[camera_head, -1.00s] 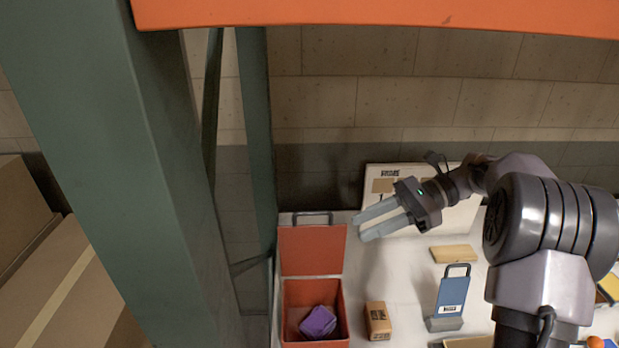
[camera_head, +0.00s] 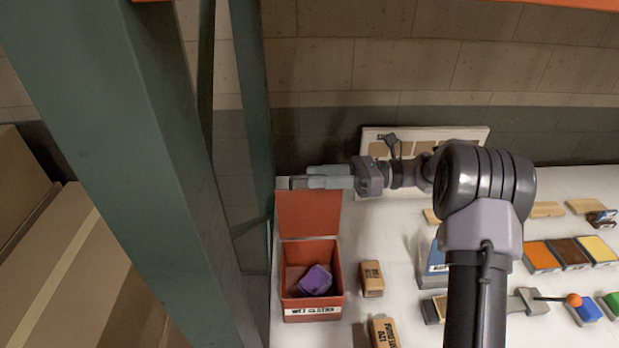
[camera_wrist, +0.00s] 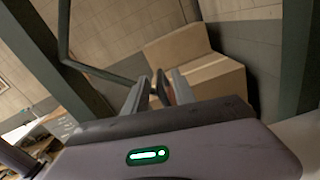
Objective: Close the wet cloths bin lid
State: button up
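The wet cloths bin (camera_head: 338,268) is a red box with a "WET CLOTHS" label on its front. Purple cloth (camera_head: 316,280) lies inside. Its red lid (camera_head: 308,214) is open, tipped back behind the box. My gripper (camera_head: 299,180) is at the lid's far edge, its fingers pointing left and covering most of the lid's handle. In the wrist view the fingers of my gripper (camera_wrist: 162,78) stand apart, with a dark piece and a reddish strip seen between them. I cannot tell whether they touch the lid.
A green rack post (camera_head: 160,160) stands left of the bin, with a thinner post (camera_head: 252,100) close behind. Small brown boxes (camera_head: 371,278) stand right of the bin. A white board (camera_head: 470,140) stands at the back. Cartons (camera_head: 60,270) lie at left.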

jog(key=shift+a, duration=1.2)
jog(key=shift+c, duration=0.4)
grip_shut()
